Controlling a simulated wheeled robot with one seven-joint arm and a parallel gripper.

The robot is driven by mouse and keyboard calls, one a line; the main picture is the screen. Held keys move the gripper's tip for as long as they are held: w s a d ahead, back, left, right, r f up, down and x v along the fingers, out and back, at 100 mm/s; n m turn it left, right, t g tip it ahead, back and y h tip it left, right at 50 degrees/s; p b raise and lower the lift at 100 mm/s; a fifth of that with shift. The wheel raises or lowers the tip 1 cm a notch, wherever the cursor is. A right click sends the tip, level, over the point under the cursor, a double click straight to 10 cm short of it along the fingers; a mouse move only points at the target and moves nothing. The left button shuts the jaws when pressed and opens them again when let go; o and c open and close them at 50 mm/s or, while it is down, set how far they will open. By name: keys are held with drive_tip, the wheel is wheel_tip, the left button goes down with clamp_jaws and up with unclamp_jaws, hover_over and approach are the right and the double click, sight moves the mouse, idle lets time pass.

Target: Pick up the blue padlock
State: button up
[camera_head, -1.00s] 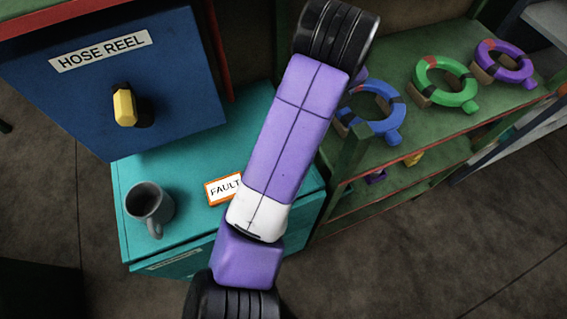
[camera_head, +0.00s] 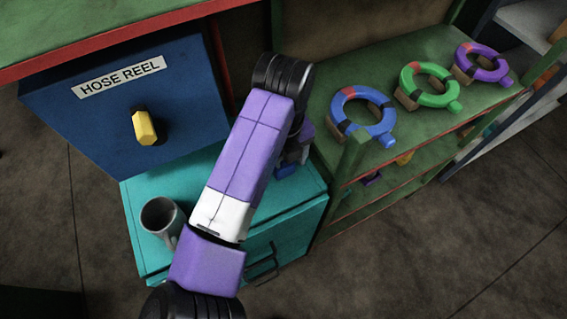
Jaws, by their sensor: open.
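A small blue shape (camera_head: 286,170), partly hidden by my arm, shows at the right part of the teal cabinet top (camera_head: 310,186). It may be the blue padlock, but too little shows to be sure. My gripper (camera_head: 292,160) points down at the lower end of my wrist, right beside or over this blue shape. My forearm covers most of the gripper and its fingertips, so I cannot tell whether they touch anything. I see nothing clearly held.
A grey mug (camera_head: 160,217) stands at the cabinet's left. A blue hose reel box (camera_head: 185,85) with a yellow knob (camera_head: 144,128) is behind. A green shelf (camera_head: 335,92) at right carries a blue ring (camera_head: 378,103), a green ring (camera_head: 412,80) and a purple ring (camera_head: 492,72).

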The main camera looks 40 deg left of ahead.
drive_tip(key=shift+f, duration=0.5)
clamp_jaws()
